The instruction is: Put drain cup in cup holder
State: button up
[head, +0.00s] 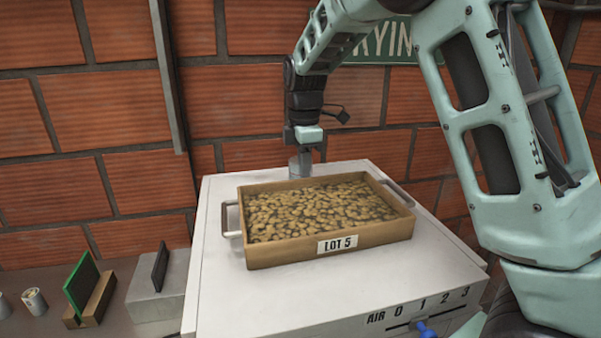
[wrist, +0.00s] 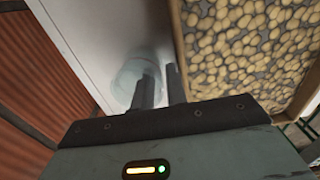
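The drain cup appears to be the small grey cup (head: 299,166) at the back edge of the white cabinet top, behind the tray. In the wrist view it is a pale, see-through round cup (wrist: 126,79) on the white surface. My gripper (head: 303,150) points down right over it. In the wrist view my gripper's two dark fingers (wrist: 160,84) stand apart with a narrow gap. The left finger overlaps the cup, and the right finger is by its right edge. I cannot tell whether they touch it. I cannot make out a cup holder.
A wooden tray of beans labelled LOT 5 (head: 331,248) sits close in front of the cup on the white cabinet (head: 290,300). A brick wall (head: 100,110) stands behind. At left are a green board (head: 81,284), a grey block (head: 160,292) and a small can (head: 34,301).

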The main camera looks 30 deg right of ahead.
jog(key=shift+f, duration=1.35)
grip_shut()
jog(key=shift+r, duration=0.1)
notch_tip(320, 180, up, 9)
jog(key=shift+b, duration=1.05)
jog(key=shift+f+b, duration=0.7)
jog(key=shift+b, duration=0.45)
jog(key=shift+r, duration=0.15)
